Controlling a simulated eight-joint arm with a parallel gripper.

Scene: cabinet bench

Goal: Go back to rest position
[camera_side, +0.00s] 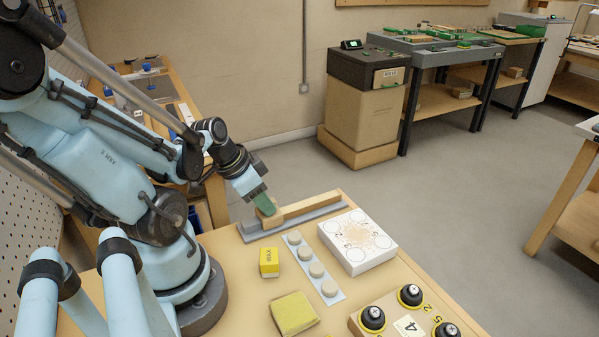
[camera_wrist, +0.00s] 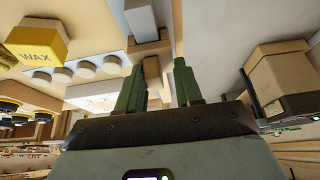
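My gripper (camera_side: 266,205) has green fingers and points down over the near-left end of a grey rail (camera_side: 325,211) on the bench. In the wrist view my gripper (camera_wrist: 157,75) shows its two fingers apart, with a gap between them. A small wooden block (camera_side: 268,217) is at the fingertips in the side view. A long wooden bar (camera_side: 312,206) lies along the rail.
A yellow WAX block (camera_side: 269,262), a strip with round grey pads (camera_side: 330,287), a white box with circles (camera_side: 377,251), a yellow pad (camera_side: 294,313) and a board with black knobs (camera_side: 357,325) lie on the bench. Floor lies beyond its far edge.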

